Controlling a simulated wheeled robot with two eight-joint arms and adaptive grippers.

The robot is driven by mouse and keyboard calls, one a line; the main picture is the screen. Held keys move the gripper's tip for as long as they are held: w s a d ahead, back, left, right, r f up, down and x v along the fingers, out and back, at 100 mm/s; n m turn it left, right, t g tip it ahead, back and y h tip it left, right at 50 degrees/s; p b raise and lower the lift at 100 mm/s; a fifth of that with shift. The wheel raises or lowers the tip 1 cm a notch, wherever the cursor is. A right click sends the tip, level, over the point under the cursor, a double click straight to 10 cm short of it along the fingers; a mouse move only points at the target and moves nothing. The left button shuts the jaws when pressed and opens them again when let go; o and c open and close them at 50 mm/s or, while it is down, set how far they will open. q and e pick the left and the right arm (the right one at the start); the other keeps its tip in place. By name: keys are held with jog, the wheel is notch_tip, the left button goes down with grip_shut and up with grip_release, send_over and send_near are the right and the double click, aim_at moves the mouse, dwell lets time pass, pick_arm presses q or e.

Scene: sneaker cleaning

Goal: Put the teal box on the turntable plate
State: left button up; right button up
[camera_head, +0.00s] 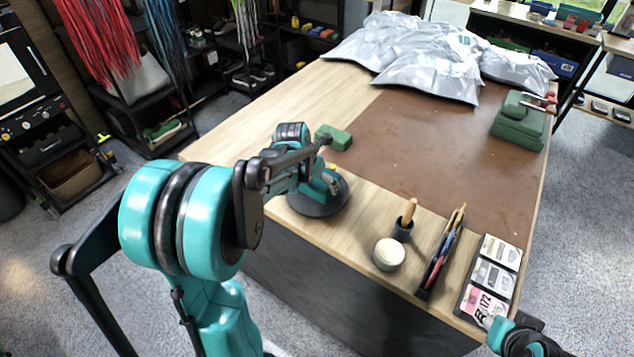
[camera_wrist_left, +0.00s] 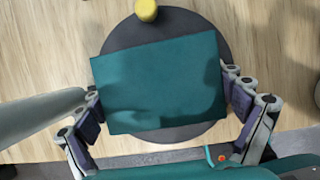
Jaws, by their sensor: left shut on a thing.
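My left gripper (camera_wrist_left: 164,97) is shut on the teal box (camera_wrist_left: 160,80), with a finger against each of its two short sides. The dark round turntable plate (camera_wrist_left: 188,20) lies directly beneath the box, showing around its far and near edges. In the head view the plate (camera_head: 308,207) sits near the table's front left edge, and my left gripper (camera_head: 326,183) is over it, partly hiding the box. I cannot tell whether the box touches the plate. Part of my right arm shows at the bottom right corner; its fingers are not clear.
A yellow cylinder (camera_wrist_left: 146,10) is at the plate's far edge. A green block (camera_head: 334,138) lies behind the plate. The brown mat (camera_head: 430,150) has free room.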

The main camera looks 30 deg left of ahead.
pick_arm(q)
jog(key=shift+f, duration=0.2)
jog(key=o, duration=1)
